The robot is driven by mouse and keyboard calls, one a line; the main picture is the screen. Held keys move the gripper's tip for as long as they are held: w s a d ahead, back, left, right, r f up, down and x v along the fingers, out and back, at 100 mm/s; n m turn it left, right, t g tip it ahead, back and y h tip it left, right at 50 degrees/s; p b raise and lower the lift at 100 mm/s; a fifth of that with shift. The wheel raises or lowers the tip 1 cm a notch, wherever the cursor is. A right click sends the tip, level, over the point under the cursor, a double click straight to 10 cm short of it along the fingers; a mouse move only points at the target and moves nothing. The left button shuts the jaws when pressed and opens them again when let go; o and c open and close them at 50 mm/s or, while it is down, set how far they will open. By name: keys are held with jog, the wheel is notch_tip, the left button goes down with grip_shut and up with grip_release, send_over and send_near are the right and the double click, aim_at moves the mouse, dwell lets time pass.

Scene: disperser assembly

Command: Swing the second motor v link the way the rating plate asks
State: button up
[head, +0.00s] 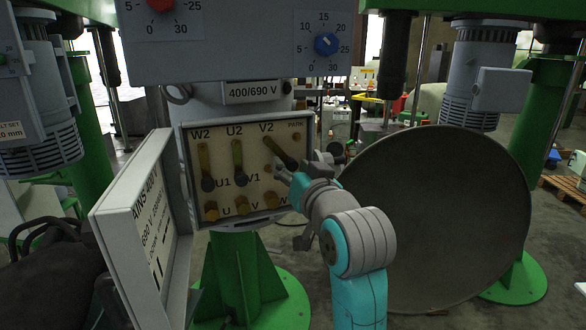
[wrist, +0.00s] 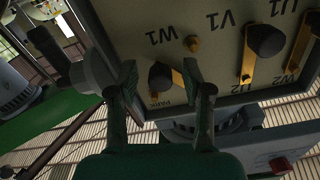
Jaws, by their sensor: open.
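The open terminal box (head: 187,160) has a cream panel with brass studs and several brass links with black knobs. The W2–U1 link (head: 204,160) and U2–V1 link (head: 237,157) stand upright. The V2 link (head: 278,150) slants down to the right, and its knob (wrist: 160,77) lies close to the PARK stud (wrist: 155,94). The W1 stud (wrist: 193,43) is bare. The 400/690 V rating plate (head: 253,91) hangs above. My gripper (wrist: 159,70) is open, its fingers either side of that knob; contact cannot be told. In the head view my wrist hides the panel's right edge.
The box's open cover (head: 140,225), printed with mains voltages, stands out at left. A large grey disc (head: 440,220) is close on the right of my arm. A control panel with a red knob (head: 160,4) and blue knob (head: 326,44) overhangs above.

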grip_shut()
dwell(0.4)
jog(key=shift+s+a+f+m, duration=0.25)
jog(key=shift+a+m, duration=0.4)
jog(key=shift+m, duration=0.7)
jog(key=shift+s+a+f+m, duration=0.25)
jog(key=shift+a+m, duration=0.35)
jog(key=shift+m, duration=0.7)
jog(key=shift+s+a+f+m, duration=0.25)
jog(key=shift+a+m, duration=0.4)
jog(key=shift+m, duration=0.7)
grip_release()
